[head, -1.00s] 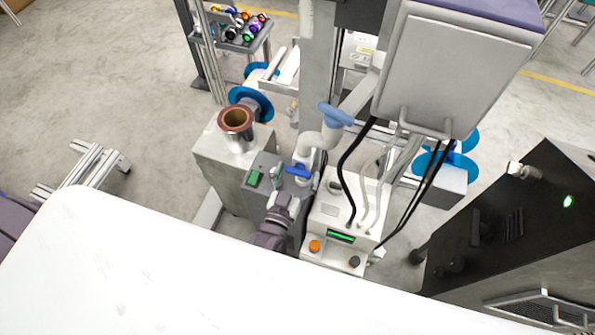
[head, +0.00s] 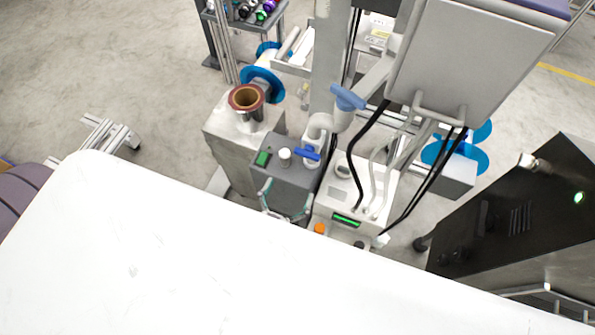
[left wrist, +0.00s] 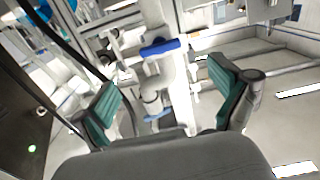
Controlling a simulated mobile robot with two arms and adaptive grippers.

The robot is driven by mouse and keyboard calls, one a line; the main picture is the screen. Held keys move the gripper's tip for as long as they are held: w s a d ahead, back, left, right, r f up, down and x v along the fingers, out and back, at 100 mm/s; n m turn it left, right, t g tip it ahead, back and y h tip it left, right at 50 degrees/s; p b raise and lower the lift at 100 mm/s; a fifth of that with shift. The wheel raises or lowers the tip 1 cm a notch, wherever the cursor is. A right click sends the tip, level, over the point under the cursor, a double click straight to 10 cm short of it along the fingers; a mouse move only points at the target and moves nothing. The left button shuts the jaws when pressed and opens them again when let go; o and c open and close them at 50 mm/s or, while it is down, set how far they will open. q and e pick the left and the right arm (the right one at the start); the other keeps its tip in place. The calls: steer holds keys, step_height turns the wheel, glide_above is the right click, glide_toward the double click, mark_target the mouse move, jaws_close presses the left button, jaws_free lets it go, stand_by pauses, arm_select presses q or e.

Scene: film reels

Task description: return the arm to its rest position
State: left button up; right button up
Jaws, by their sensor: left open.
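My left gripper (head: 286,203) shows only in part in the head view, at the upper edge of the white surface that covers the lower picture. Its thin fingertips stick out in front of the grey control box (head: 284,176), and its arm is hidden. In the left wrist view the gripper (left wrist: 168,97) has its two teal-padded fingers spread wide, with nothing between them. Behind the gap, at a distance, are pale pipes with a blue valve handle (left wrist: 160,47). My right gripper is in neither view.
The control box has a green button (head: 262,158) and a white knob (head: 284,154). A dark cabinet (head: 530,215) is at right. Floor at left is largely clear.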

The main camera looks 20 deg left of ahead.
arm_select(q)
steer(key=shift+s, duration=0.65)
steer(key=shift+f, duration=0.1)
steer(key=s+a+f+m+g, duration=0.1)
steer(key=s+f+g, duration=0.25)
steer(key=f, duration=0.55)
steer(key=s+f+m+g+h, duration=0.1)
steer(key=s+f+g, duration=0.25)
steer(key=f, duration=0.55)
steer(key=s+a+f+g, duration=0.1)
steer(key=s+f+g, duration=0.25)
steer(key=f, duration=0.45)
steer(key=s+a+f+g, duration=0.3)
steer(key=s+a+f, duration=0.1)
steer(key=s, duration=0.3)
steer(key=s+a+f+g+y, duration=0.1)
steer(key=s+a+f+g, duration=0.2)
steer(key=s+f, duration=0.3)
steer(key=s+a, duration=0.1)
steer(key=s, duration=0.1)
steer(key=shift+s+f+y, duration=0.2)
steer(key=shift+s+y, duration=0.1)
